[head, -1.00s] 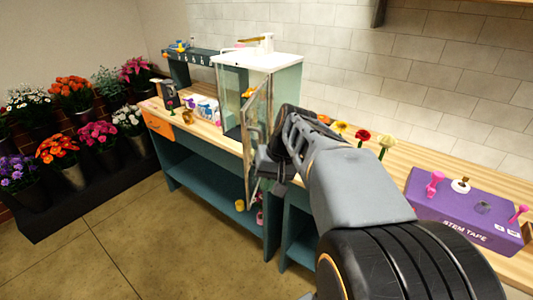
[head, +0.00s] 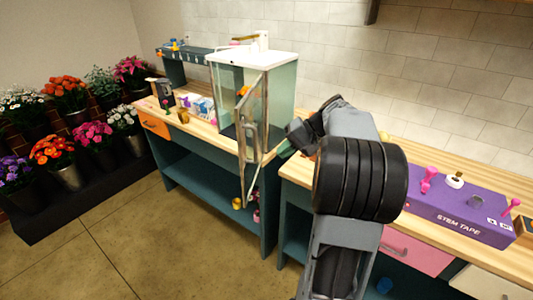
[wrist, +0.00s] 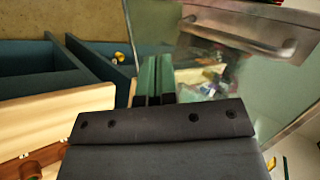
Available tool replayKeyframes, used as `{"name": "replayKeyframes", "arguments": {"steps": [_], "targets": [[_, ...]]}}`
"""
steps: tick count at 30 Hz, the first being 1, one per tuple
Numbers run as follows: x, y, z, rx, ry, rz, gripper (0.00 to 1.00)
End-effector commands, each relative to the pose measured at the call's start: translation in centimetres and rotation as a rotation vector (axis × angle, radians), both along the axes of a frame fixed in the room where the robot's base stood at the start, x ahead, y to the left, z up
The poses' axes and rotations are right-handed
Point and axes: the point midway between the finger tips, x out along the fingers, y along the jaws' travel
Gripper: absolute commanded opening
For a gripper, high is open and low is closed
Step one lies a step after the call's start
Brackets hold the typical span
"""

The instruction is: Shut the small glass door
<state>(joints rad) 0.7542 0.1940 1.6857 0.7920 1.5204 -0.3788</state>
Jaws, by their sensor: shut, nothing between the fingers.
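The small glass door (head: 256,115) has a metal frame and stands open on the front of the white-topped glass cabinet (head: 280,88). It sticks out past the counter's front edge. A metal bar handle (wrist: 240,35) shows on it in the wrist view. My gripper (head: 287,150) is just right of the door in the head view, at counter height. Its green fingers (wrist: 156,80) are together and empty, with the door behind them and to their right in the wrist view. I cannot tell whether they touch the door.
The wooden counter (head: 200,127) runs behind my arm, with teal shelving below. A purple stem tape box (head: 460,217) lies on its right part. A black rack of potted flowers (head: 75,190) stands at the left. The floor (head: 140,240) in front is clear.

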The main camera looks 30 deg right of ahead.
Motion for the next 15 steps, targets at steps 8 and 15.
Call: {"name": "replayKeyframes", "arguments": {"steps": [8,15], "targets": [[1.8,3.2,-1.1,0.0,0.002,0.003,0.0],[2.5,4.4,-1.2,0.0,0.0,0.001,0.0]]}}
